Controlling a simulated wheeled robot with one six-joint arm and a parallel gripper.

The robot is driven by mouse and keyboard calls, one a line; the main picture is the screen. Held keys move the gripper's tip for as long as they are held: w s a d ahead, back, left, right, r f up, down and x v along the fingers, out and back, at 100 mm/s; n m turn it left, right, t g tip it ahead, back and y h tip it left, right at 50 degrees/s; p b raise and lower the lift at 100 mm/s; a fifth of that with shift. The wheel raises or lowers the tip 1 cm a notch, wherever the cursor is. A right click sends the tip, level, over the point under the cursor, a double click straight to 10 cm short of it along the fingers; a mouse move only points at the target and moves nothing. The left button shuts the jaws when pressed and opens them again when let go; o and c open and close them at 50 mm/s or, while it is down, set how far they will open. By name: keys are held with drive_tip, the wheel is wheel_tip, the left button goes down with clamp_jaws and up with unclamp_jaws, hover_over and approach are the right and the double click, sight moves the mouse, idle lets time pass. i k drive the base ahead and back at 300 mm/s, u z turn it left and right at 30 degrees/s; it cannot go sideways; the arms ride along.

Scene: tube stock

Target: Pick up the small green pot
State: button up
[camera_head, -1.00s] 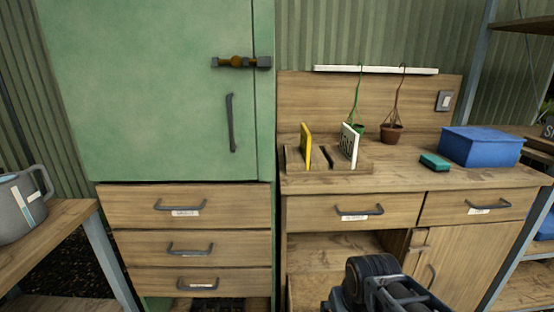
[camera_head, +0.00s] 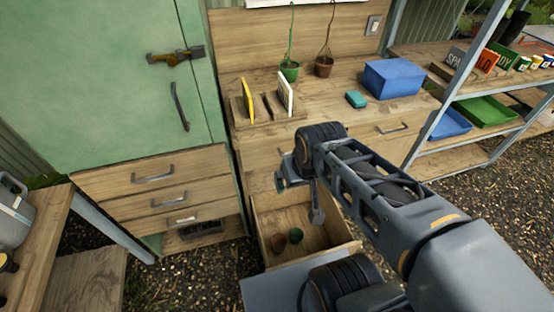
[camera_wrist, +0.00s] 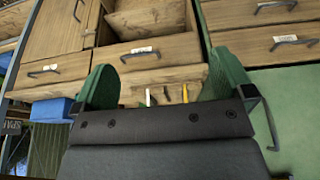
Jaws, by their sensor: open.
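Another green pot (camera_head: 289,71) with a tall hook stands on the bench top. My gripper (camera_head: 300,196) is open and empty, above and apart from the low pots. In the wrist view my gripper (camera_wrist: 165,85) shows two spread green fingers facing the bench front; neither low pot can be made out there.
A brown hooked pot (camera_head: 323,67), a blue box (camera_head: 393,78), a teal block (camera_head: 356,99) and a slotted holder (camera_head: 262,112) are on the bench. A green cabinet (camera_head: 110,80) stands left. Shelves with trays (camera_head: 486,110) stand right. Gravel floor lies between.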

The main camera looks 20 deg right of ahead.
sight(296, 234)
drive_tip(key=u, duration=0.05)
drive_tip(key=k, duration=0.95)
drive_tip(key=z, duration=1.15)
drive_tip(key=i, duration=0.65)
drive_tip(key=u, duration=1.1)
